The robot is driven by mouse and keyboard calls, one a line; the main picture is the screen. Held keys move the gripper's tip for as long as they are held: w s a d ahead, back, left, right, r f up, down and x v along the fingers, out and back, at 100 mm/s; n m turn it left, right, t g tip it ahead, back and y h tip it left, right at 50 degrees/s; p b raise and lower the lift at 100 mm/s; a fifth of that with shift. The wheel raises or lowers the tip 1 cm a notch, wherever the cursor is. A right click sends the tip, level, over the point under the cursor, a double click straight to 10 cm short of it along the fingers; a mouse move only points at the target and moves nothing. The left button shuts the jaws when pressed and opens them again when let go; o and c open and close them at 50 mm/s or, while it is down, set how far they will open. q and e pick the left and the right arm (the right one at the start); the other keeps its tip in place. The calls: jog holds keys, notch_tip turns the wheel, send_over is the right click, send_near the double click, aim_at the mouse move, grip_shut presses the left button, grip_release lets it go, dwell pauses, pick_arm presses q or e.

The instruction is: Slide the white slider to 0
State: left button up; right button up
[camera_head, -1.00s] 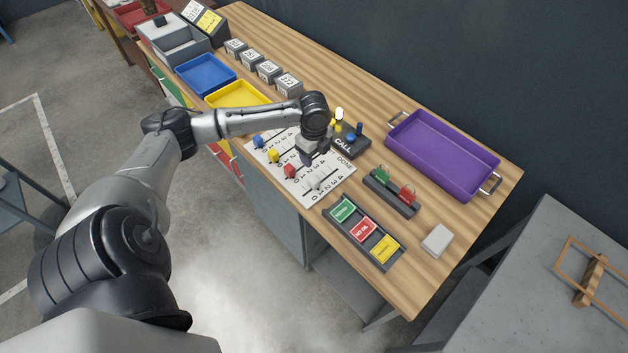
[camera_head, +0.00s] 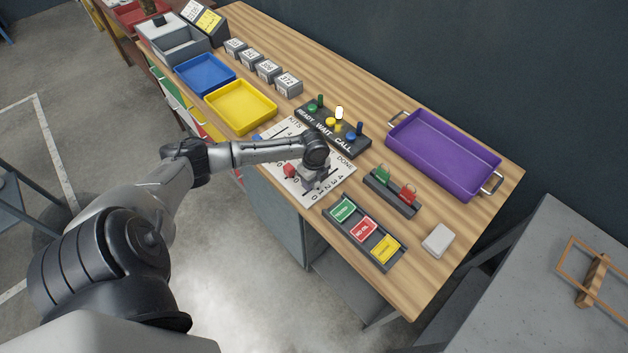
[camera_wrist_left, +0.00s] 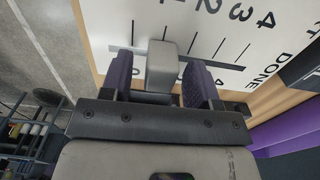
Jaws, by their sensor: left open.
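The white slider (camera_wrist_left: 162,62) is a pale block on the white slider board (camera_head: 340,180). In the left wrist view it sits between the two dark fingers of my left gripper (camera_wrist_left: 160,72), which are open with a gap visible on each side. Its track runs to the right past tick marks, with printed numbers and DONE beyond; its exact mark is hidden. In the head view my left gripper (camera_head: 312,190) is low over the board's near right part and hides the white slider. The red slider (camera_head: 289,170) stands just left of it. My right gripper is not in view.
A READY/WAIT/CALL button panel (camera_head: 335,130) lies behind the board. A tray of coloured cards (camera_head: 364,232) and a holder with green and red pieces (camera_head: 392,192) lie to the right. A yellow tray (camera_head: 241,107) is at left, a purple tray (camera_head: 442,155) at right.

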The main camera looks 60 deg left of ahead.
pick_arm(q)
jog(key=shift+f, duration=0.4)
jog(key=shift+c, duration=0.4)
grip_shut()
